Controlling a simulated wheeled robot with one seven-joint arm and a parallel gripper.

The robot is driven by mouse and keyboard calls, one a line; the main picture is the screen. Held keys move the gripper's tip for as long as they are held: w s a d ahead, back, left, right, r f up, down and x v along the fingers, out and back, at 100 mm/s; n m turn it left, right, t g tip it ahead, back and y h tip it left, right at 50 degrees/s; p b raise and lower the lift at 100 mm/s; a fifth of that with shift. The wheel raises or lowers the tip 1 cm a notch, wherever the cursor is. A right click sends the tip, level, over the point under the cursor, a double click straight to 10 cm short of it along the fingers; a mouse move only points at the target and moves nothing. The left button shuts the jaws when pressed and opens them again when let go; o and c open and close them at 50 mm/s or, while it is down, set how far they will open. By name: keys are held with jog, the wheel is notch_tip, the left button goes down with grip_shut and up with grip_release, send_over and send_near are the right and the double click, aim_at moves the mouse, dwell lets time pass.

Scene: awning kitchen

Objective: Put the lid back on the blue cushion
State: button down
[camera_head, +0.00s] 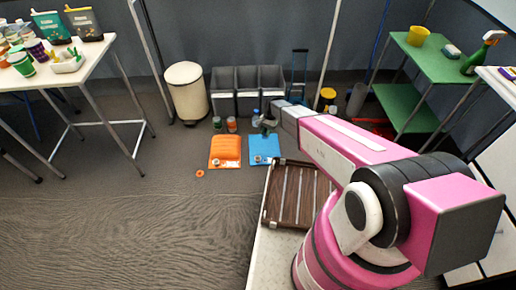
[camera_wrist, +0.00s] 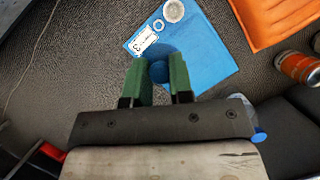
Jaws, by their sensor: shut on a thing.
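The blue cushion (camera_head: 264,147) lies flat on the floor beside an orange one. In the wrist view the blue cushion (camera_wrist: 198,58) is beyond my fingertips, with a white label, a small pale ring and a white round piece near its far edge. My gripper (camera_wrist: 160,75) has green fingers and is shut on a small round blue lid (camera_wrist: 159,71), seen against the cushion. I cannot tell how high the lid is above the cushion. In the head view my gripper (camera_head: 268,125) is near the cushion's back edge, and the lid cannot be made out there.
The orange cushion (camera_head: 225,150) lies to the left, with an orange disc (camera_head: 200,173) on the floor nearby. Small bottles (camera_head: 231,125) stand behind the cushions, before grey bins (camera_head: 247,85). A slatted brown tray (camera_head: 295,195) is at the front.

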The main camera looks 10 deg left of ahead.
jog(key=shift+n, duration=0.6)
jog(key=shift+w+a+f+x, duration=0.1)
jog(key=shift+w+a+x, duration=0.25)
jog(key=shift+x, duration=2.5)
jog(key=shift+w+a+f+x, duration=0.1)
jog(key=shift+w+a+x, duration=0.25)
jog(key=shift+x, duration=2.45)
jog(key=shift+w+a+f+x, duration=0.1)
jog(key=shift+w+a+x, duration=0.25)
jog(key=shift+x, duration=2.5)
jog(key=shift+d+f, duration=0.1)
jog(key=shift+f, duration=0.05)
jog(key=shift+c, duration=2.2)
grip_release()
jog(key=shift+r, duration=0.2)
notch_tip(320, 180, up, 7)
